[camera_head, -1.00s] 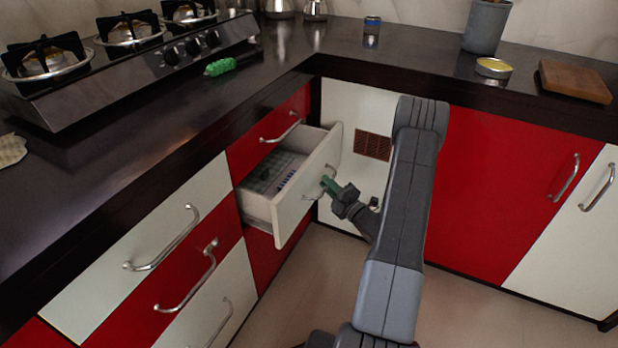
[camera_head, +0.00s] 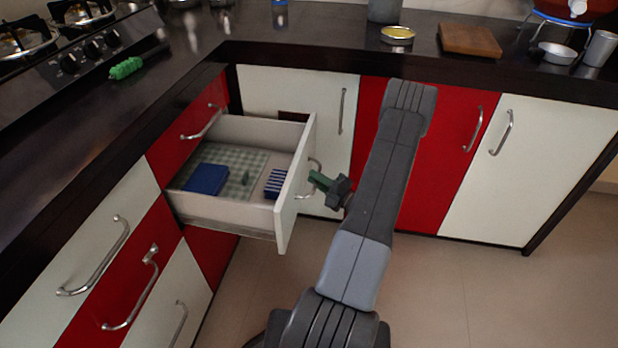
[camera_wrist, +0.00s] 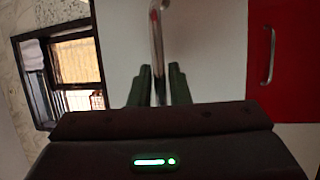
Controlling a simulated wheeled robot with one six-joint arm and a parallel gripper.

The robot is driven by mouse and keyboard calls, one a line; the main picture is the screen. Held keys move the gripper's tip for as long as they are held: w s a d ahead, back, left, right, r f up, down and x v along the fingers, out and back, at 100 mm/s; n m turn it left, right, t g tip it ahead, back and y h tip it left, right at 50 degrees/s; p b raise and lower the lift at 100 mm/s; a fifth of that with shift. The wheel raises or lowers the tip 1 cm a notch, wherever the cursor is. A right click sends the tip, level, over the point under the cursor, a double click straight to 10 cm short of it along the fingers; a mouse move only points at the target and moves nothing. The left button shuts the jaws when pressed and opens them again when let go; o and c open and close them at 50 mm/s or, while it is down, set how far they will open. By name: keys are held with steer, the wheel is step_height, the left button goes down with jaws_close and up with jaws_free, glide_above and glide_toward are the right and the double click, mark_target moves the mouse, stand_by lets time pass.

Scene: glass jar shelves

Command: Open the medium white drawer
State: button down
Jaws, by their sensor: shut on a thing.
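The medium white drawer (camera_head: 291,195) stands pulled well out of the left cabinet run in the head view. Inside it are a green checked liner (camera_head: 228,163), a blue item (camera_head: 206,179) and a blue-and-white striped item (camera_head: 275,183). My gripper (camera_head: 318,179) is at the outer side of the drawer front, its green fingers shut on the drawer handle (camera_head: 307,190). In the wrist view the metal handle (camera_wrist: 157,45) runs down between the two green fingers (camera_wrist: 158,88). Part of the handle is hidden by the fingers.
Closed white and red drawers with metal handles lie at lower left. Red and white doors (camera_head: 521,165) line the right side. The dark countertop (camera_head: 330,39) overhangs. Floor (camera_head: 460,290) is clear at right.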

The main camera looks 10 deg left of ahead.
stand_by(0.3)
steer(key=c, duration=1.4)
jaws_free()
steer(key=shift+o, duration=0.2)
steer(key=p+v, duration=0.2)
steer(key=v, duration=1.2)
steer(key=shift+a, duration=0.2)
steer(key=b+x, duration=0.2)
steer(key=x, duration=1.1)
steer(key=shift+w+a, duration=0.2)
steer(key=shift+a, duration=0.1)
